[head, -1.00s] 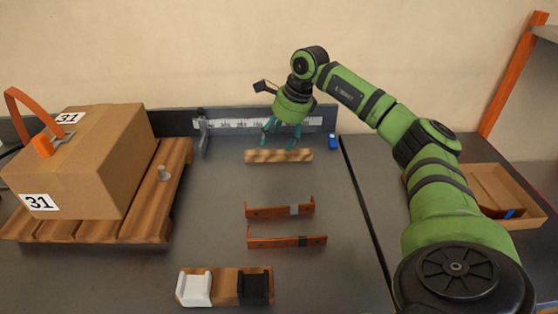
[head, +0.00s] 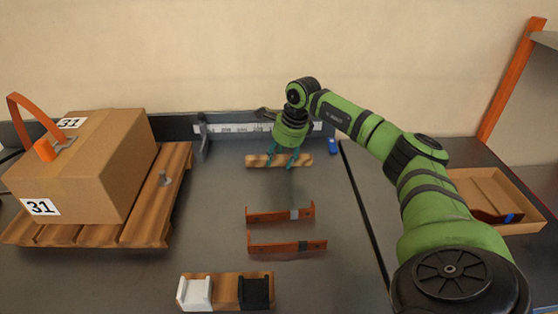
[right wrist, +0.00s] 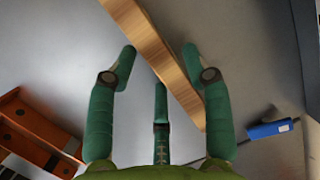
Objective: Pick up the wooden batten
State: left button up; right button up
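The wooden batten (head: 255,161) is a short striped light-brown bar lying crosswise on the grey bench top, towards the back. My right gripper (head: 280,164) is just above the batten, its teal fingers pointing down and overlapping it in the head view. In the right wrist view the batten (right wrist: 158,52) runs diagonally between the spread fingers of the right gripper (right wrist: 160,55). My left gripper is out of view.
Two copper-coloured brackets (head: 272,217) lie in front of the batten. A wooden block with white and black holders (head: 228,291) is nearer. A carton (head: 85,165) on a wooden pallet (head: 150,225) stands left. A white scale (head: 230,128) and blue piece (head: 333,146) are behind.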

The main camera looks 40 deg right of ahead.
grip_shut()
